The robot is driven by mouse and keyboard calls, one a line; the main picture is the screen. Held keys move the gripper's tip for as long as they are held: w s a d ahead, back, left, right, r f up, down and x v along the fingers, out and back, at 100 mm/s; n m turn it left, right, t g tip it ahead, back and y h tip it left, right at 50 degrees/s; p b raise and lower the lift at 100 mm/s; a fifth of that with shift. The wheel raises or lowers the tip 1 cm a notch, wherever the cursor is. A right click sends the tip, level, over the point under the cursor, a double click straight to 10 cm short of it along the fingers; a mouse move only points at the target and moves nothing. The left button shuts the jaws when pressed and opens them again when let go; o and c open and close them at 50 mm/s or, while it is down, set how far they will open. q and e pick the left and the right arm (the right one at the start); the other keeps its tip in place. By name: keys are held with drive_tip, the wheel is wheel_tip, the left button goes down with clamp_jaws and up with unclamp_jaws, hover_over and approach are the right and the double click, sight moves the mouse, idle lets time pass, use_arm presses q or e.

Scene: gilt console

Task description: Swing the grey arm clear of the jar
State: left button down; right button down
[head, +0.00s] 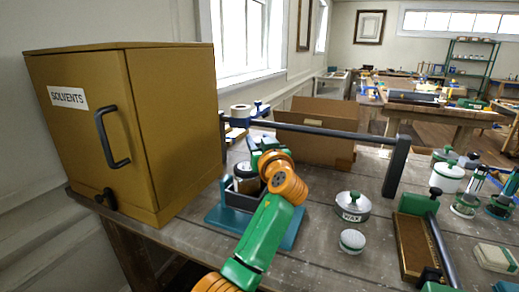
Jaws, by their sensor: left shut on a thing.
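A jar with a pale lid (244,170) stands in a dark holder on a teal base (289,241), left of the table's middle. My green and orange left arm reaches up from the bottom edge. My left gripper (261,146) is at the stand, just behind and right of the jar, below a long dark bar. It is shut on what seems to be the stand's grey arm. That arm is mostly hidden behind my wrist, so its angle over the jar cannot be told. My right gripper is not in view.
The dark bar (310,131) spans above the stand, with an upright post (396,167) at right. A yellow SOLVENTS cabinet (170,130) stands left. A cardboard box (318,112) is behind. A WAX tin (353,207) and a small round tin (352,241) sit right of the base.

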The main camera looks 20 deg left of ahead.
sight(259, 140)
use_arm(q)
drive_tip(key=shift+r, duration=0.1)
idle(0.4)
drive_tip(key=shift+c, duration=2.2)
unclamp_jaws()
wheel_tip(259, 140, up, 3)
drive_tip(key=shift+r+b, duration=0.1)
drive_tip(key=shift+b, duration=0.55)
drive_tip(key=s+d+r+b, duration=0.4)
drive_tip(key=s+r, duration=0.5)
drive_tip(key=s, duration=0.4)
drive_tip(key=shift+d+r, duration=0.25)
drive_tip(key=shift+r, duration=0.05)
drive_tip(key=shift+s, duration=0.1)
